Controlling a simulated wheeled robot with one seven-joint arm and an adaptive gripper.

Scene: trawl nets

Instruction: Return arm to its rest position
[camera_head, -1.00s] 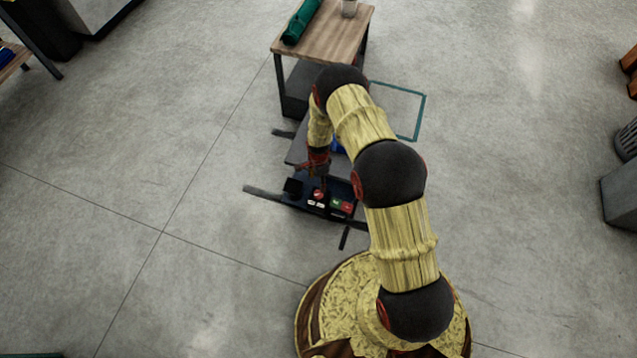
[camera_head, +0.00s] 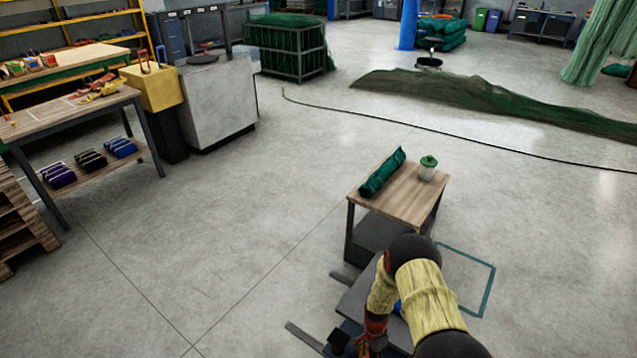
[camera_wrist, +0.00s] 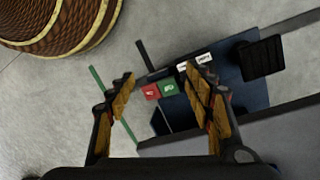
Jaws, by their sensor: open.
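My arm reaches from the lower right of the head view, bent over at its top. My gripper (camera_head: 372,340) points down low in the picture, partly cut by the bottom edge. In the wrist view my gripper (camera_wrist: 160,76) is open, its two fingers spread with nothing between the tips. Below it is a dark control panel (camera_wrist: 225,88) with a red button (camera_wrist: 150,92), a green button (camera_wrist: 169,87) and white labels (camera_wrist: 195,61). Whether the fingers touch the panel I cannot tell.
A small wooden table (camera_head: 405,200) with a green roll (camera_head: 382,172) and a lidded jar (camera_head: 428,168) stands just beyond my arm. A workbench (camera_head: 75,112) is at the left. A dark cable (camera_head: 450,138) crosses the floor. The floor left of my arm is clear.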

